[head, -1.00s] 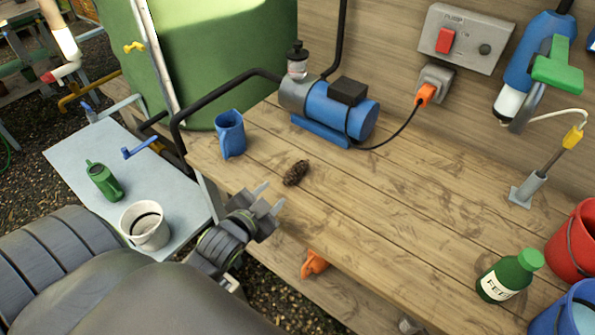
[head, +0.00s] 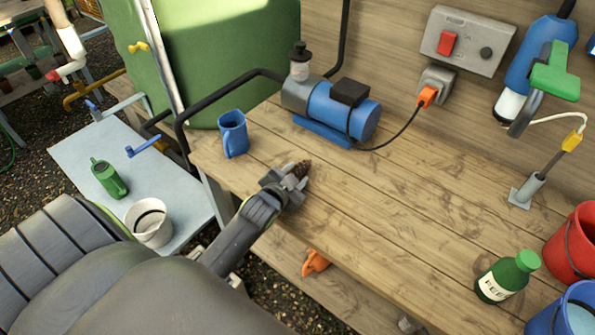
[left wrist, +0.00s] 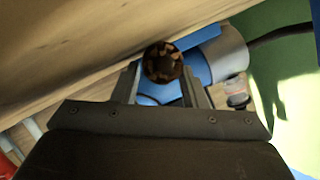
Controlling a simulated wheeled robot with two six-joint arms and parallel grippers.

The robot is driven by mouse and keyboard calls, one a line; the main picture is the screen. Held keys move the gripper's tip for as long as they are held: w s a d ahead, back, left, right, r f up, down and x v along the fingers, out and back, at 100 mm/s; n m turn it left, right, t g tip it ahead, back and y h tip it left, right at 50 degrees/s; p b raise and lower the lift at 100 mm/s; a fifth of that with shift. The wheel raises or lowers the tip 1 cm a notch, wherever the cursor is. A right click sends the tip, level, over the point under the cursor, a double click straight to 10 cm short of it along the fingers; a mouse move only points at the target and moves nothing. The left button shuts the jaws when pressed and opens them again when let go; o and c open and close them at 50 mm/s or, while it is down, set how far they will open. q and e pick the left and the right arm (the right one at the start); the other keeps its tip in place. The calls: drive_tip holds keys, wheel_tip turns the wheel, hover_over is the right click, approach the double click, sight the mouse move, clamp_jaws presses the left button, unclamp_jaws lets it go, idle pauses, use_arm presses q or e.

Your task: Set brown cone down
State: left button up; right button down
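The brown cone (head: 301,168) is a small, dark, scaly pine cone at the left part of the wooden bench. My left gripper (head: 290,178) is at the cone in the head view, with its fingers low over the bench. In the left wrist view the cone (left wrist: 163,62) shows end-on between the two fingertips of my left gripper (left wrist: 162,72). The fingers are close on both sides of it; whether they press on it I cannot tell. Whether the cone touches the bench is also unclear. My right gripper is in neither view.
A blue mug (head: 233,135) stands left of the cone, and a blue pump (head: 335,115) behind it. A green bottle (head: 508,278) and a red bucket (head: 575,243) stand at the right. The bench (head: 400,195) between is clear.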

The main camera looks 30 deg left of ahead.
use_arm(q)
drive_tip(key=c, duration=0.7)
wheel_tip(320, 180, up, 10)
drive_tip(key=shift+w+r, duration=0.1)
drive_tip(key=s+d+r+h, duration=0.1)
drive_tip(key=d+r, duration=0.5)
drive_tip(key=r, duration=0.4)
drive_tip(key=d+r+m, duration=0.1)
drive_tip(key=d+r, duration=0.6)
drive_tip(key=r, duration=0.2)
drive_tip(key=shift+s+r+h, duration=0.35)
drive_tip(key=shift+s+h, duration=0.05)
